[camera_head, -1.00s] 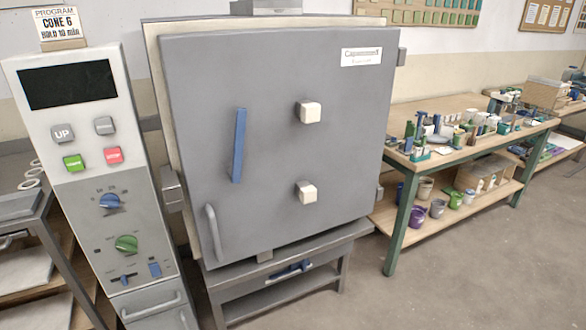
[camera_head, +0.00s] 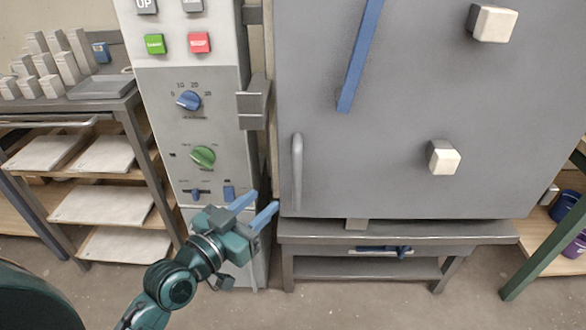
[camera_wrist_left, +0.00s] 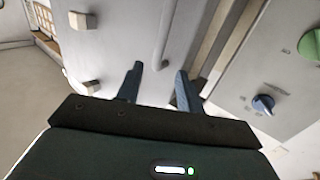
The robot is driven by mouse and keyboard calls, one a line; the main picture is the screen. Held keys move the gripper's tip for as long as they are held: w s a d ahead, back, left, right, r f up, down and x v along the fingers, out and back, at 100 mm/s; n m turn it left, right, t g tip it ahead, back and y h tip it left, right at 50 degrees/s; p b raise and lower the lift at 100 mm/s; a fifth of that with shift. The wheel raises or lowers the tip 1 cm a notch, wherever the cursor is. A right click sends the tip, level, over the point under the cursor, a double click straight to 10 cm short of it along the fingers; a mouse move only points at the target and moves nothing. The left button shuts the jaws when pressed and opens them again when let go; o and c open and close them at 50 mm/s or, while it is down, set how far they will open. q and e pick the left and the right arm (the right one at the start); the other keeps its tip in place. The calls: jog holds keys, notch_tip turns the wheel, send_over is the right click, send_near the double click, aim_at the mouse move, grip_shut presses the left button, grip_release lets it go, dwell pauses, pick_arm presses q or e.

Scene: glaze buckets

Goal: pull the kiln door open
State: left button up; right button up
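The grey kiln door (camera_head: 400,110) fills the right half of the head view and looks shut. Its vertical grey handle (camera_head: 297,172) is near the lower left edge of the door. A blue lever (camera_head: 360,55) slants across the door's upper part. My left gripper (camera_head: 260,207) is open and empty, its blue fingers apart, below and left of the handle. In the left wrist view the handle (camera_wrist_left: 160,50) shows beyond and between the open fingers (camera_wrist_left: 158,82), apart from them. My right gripper is not in view.
The control panel (camera_head: 190,130) with knobs and buttons stands left of the kiln. A grey latch block (camera_head: 252,105) sits beside the door edge. The kiln stand (camera_head: 400,235) is below. A shelf rack (camera_head: 110,205) stands at left, a workbench (camera_head: 550,235) at right.

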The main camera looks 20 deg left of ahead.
aim_at(294, 170)
pick_arm(q)
jog(key=x, duration=1.3)
jog(key=shift+w+a+r, duration=0.1)
jog(key=shift+w+r, duration=0.05)
jog(key=shift+r, duration=0.05)
grip_shut()
